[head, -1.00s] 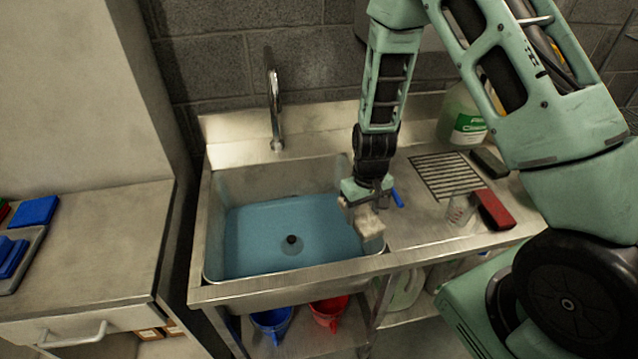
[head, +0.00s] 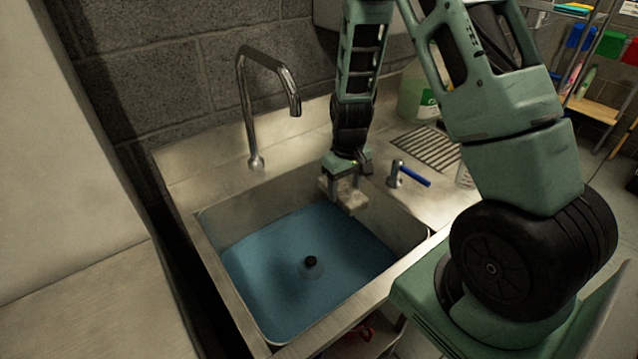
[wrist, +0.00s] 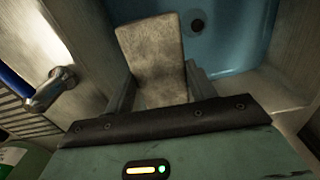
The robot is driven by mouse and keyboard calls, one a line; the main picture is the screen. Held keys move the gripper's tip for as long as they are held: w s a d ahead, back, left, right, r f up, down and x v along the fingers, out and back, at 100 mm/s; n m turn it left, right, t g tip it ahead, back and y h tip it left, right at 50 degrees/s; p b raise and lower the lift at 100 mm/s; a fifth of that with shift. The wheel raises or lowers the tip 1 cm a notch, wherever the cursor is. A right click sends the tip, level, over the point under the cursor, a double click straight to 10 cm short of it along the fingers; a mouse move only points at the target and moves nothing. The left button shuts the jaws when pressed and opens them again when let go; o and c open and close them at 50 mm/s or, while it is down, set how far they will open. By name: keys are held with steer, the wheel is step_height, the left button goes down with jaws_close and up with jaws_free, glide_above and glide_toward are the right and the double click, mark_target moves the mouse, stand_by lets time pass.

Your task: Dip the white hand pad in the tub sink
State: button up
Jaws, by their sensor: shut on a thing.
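My gripper (head: 345,188) is shut on the white hand pad (head: 350,201), a pale, stained block. The pad also shows between the fingers in the wrist view (wrist: 152,55). My gripper holds it over the back right part of the tub sink (head: 235,299), near the right wall. The sink is a steel basin with blue water (head: 330,280) in it. The pad looks above the water; its exact height is hard to tell. A dark drain plug (head: 311,261) shows in the water.
A tall curved faucet (head: 245,105) stands behind the sink. A tap with a blue lever (head: 413,174) stands right of my gripper, on the steel counter near a drain grate (head: 426,148). A jug (head: 416,97) stands at the back. The open water left of the pad is clear.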

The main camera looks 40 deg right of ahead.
steer(key=shift+f+b, duration=0.45)
steer(key=shift+f, duration=0.05)
step_height(320, 180, down, 22)
steer(key=b, duration=1.8)
steer(key=shift+r, duration=0.1)
stand_by(3.3)
step_height(320, 180, up, 27)
steer(key=p, duration=2.2)
steer(key=shift+r+p, duration=0.15)
steer(key=shift+p, duration=0.15)
